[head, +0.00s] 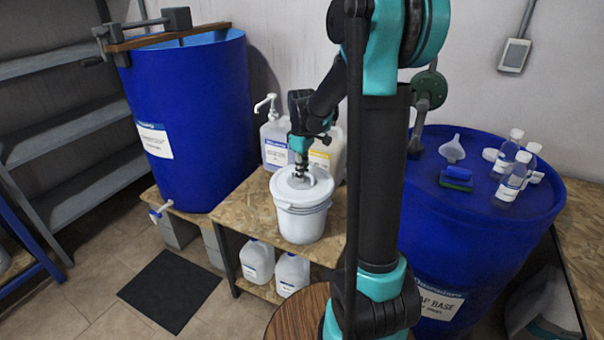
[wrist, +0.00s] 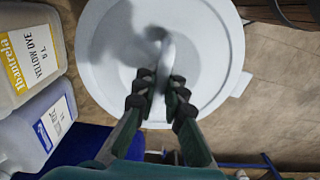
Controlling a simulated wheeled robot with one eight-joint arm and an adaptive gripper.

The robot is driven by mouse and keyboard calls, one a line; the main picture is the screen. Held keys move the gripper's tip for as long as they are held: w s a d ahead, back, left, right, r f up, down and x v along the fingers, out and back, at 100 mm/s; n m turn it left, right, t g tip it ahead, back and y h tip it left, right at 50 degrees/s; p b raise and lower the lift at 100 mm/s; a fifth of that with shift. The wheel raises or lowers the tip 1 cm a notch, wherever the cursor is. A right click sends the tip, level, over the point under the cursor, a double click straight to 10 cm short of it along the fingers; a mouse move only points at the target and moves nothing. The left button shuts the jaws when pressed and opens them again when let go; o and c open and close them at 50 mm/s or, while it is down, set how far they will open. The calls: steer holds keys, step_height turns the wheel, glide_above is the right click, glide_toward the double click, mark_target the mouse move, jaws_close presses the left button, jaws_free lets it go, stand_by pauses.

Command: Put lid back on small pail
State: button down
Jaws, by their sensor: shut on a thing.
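The small white pail (head: 303,224) stands on a chipboard bench. Its round white lid (head: 318,181) is at the pail's mouth and covers it in the head view. I cannot tell whether its rim is fully seated. In the wrist view the lid (wrist: 205,50) fills the upper middle and hides most of the pail. My gripper (head: 300,173) points down over the lid. In the wrist view its fingers (wrist: 161,88) are closed on the upright grip at the lid's middle.
Two dispenser jugs (head: 275,145) (head: 325,155) stand close behind the pail. A large blue drum (head: 190,125) stands left, and another blue drum (head: 480,220) with small bottles on top stands right. White jugs (head: 257,262) sit on the shelf below.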

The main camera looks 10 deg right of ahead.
stand_by(0.4)
steer(key=c, duration=1)
jaws_free()
steer(key=shift+c, duration=0.2)
steer(key=shift+r, duration=3.45)
jaws_close()
steer(key=shift+f, duration=0.2)
